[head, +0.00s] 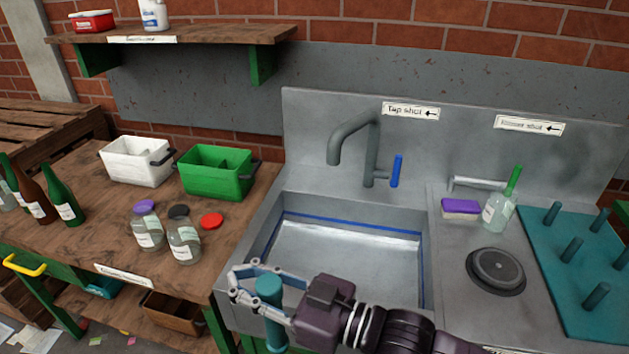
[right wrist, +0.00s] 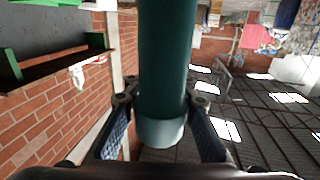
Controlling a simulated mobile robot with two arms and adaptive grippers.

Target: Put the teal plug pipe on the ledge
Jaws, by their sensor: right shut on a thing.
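My right gripper (head: 262,290) is shut on the teal plug pipe (head: 270,294) at the front left corner of the sink basin (head: 428,262). The pipe stands roughly upright between the fingers, its rounded top showing above them. In the right wrist view the pipe (right wrist: 165,65) runs between both finger pads of my gripper (right wrist: 160,115), with a paler end. The sink's metal deck (head: 448,290) lies right of the basin; I cannot tell which edge is the ledge. The basin holds clear-looking water. My left gripper is not in view.
A grey tap (head: 370,150) with a blue lever rises behind the basin. A sponge (head: 461,208), a bottle (head: 498,212) and a round drain cover (head: 496,271) sit right, beside a teal peg board (head: 570,300). Jars and bins (head: 222,172) stand on the left bench.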

